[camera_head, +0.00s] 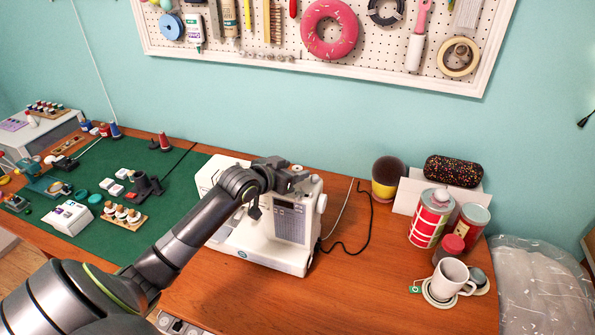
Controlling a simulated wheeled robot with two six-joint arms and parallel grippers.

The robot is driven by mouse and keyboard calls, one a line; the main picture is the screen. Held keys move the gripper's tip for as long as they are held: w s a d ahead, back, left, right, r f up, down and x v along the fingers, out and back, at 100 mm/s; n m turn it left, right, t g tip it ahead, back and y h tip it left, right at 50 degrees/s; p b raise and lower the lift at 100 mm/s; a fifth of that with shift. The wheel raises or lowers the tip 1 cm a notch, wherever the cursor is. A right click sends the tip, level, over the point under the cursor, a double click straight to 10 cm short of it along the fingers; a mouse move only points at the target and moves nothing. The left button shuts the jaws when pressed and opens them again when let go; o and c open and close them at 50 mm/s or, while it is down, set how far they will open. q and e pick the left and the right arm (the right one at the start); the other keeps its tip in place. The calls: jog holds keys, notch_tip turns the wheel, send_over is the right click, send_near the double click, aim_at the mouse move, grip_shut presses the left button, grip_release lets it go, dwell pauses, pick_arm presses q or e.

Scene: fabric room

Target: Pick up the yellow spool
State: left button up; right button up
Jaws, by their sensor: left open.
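I cannot make out a yellow spool for certain. A small pale, round-topped piece (297,168) shows at the top of the white sewing machine (262,248), but its colour is unclear. My left gripper (283,183) is open, in front of the upper part of the machine and close to that piece. My gripper and wrist hide part of the machine's top. Whether the gripper touches anything is not clear. Cone spools, one red (165,141) and one blue (116,130), stand at the back left. My right gripper is not in view.
A green mat (110,240) with several small sewing items lies left. A dark and yellow cup (385,180), red tins (430,218) and a white mug (450,280) stand right. A black cable (362,235) lies beside the machine. The front-right tabletop is clear.

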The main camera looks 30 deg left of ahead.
pick_arm(q)
jog(key=shift+c, duration=0.4)
jog(key=c, duration=1)
jog(key=shift+r, duration=0.1)
